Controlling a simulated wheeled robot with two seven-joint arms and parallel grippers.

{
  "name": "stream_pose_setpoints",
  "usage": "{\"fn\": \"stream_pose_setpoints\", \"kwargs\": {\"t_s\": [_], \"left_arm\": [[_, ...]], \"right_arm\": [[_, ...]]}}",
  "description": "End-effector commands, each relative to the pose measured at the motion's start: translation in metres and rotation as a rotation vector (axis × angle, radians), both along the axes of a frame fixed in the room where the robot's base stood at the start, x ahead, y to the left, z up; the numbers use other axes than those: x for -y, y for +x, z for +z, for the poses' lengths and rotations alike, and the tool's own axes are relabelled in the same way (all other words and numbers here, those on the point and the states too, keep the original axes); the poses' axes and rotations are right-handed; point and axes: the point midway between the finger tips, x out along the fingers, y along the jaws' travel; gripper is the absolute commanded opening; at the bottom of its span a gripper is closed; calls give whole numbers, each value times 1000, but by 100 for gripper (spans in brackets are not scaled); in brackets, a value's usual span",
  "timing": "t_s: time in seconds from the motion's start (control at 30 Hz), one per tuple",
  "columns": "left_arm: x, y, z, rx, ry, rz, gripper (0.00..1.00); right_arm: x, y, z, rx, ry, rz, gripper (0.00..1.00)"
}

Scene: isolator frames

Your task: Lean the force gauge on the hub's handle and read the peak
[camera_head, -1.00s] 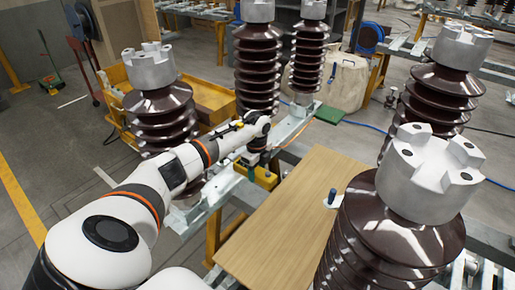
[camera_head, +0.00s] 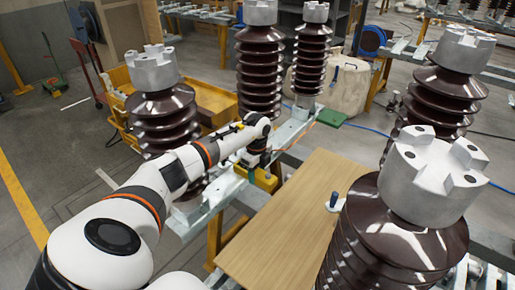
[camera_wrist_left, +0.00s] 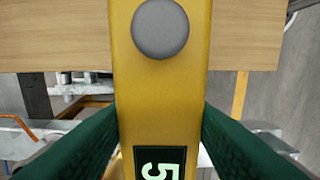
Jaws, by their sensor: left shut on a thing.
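The force gauge is a yellow block (camera_wrist_left: 160,85) with a round grey button and a dark display in the left wrist view. The display shows a light green digit, like a 5 turned on its side; the rest of it is cut off. My left gripper's dark green fingers (camera_wrist_left: 160,130) are shut on both sides of it. In the head view my left gripper (camera_head: 258,162) holds the gauge (camera_head: 266,180) at the board's far left edge. A small dark blue handle on a white round base (camera_head: 334,202), probably the hub, stands upright on the board, apart from the gauge. My right gripper is not seen.
The wooden board (camera_head: 285,225) is otherwise bare. Tall brown ribbed insulators with grey metal caps (camera_head: 425,175) stand around it, one close at its right. A metal rail (camera_head: 190,222) runs along its left. A yellow cart (camera_head: 205,98) stands behind.

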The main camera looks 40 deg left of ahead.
Motion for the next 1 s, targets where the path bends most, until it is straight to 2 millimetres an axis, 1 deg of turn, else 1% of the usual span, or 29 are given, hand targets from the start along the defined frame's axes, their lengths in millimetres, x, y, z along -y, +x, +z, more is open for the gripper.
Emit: {"fn": "stream_pose_setpoints", "kwargs": {"t_s": [0.03, 1.0], "left_arm": [[-3, 0, 2, 4, 4, 2, 0], [-18, -1, 3, 6, 12, 4, 0]], "right_arm": [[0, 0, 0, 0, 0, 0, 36], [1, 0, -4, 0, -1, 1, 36]]}}
